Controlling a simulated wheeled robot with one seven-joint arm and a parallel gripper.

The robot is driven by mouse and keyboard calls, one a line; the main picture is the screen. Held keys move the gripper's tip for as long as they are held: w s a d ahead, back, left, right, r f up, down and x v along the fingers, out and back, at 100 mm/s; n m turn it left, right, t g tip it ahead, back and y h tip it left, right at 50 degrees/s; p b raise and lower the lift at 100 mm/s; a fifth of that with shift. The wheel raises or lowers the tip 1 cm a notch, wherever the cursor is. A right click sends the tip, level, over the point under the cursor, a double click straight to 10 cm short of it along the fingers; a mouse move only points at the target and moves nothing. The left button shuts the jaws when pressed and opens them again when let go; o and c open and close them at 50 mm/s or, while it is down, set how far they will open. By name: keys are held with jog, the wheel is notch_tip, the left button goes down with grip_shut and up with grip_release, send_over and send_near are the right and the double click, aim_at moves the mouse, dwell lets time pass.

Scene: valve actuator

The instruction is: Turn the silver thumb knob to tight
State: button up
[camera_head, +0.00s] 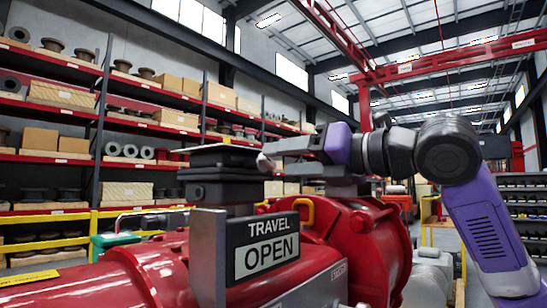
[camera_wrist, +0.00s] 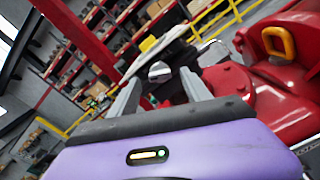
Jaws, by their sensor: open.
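The silver thumb knob (camera_wrist: 160,72) shows in the wrist view as a small rounded metal piece, between or just beyond the tips of my two grey fingers. My gripper (camera_wrist: 159,80) is open, with a gap on both sides of the knob; I see no contact. In the head view my gripper (camera_head: 280,148) reaches in from the right, level with the dark box on top of the red valve actuator (camera_head: 377,245). A small silvery rounded end (camera_head: 265,162) by the fingertips there may be the knob. I cannot read the knob's turn.
A grey panel with a "TRAVEL OPEN" sign (camera_head: 265,247) stands in front on the actuator. The dark stacked box (camera_head: 222,178) stands just left of my fingertips. A yellow lifting eye (camera_head: 304,211) sticks up below my arm. Shelves (camera_head: 60,130) stand well behind.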

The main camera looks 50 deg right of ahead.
aim_at(273, 163)
jog(key=shift+w, duration=1.5)
jog(key=shift+c, duration=0.3)
grip_shut()
jog(key=shift+m, duration=0.4)
jog(key=m, duration=0.4)
jog(key=shift+f+m, duration=0.1)
jog(key=shift+m, duration=0.2)
jog(key=m, duration=0.6)
jog(key=shift+f, duration=0.1)
jog(key=shift+m, duration=0.4)
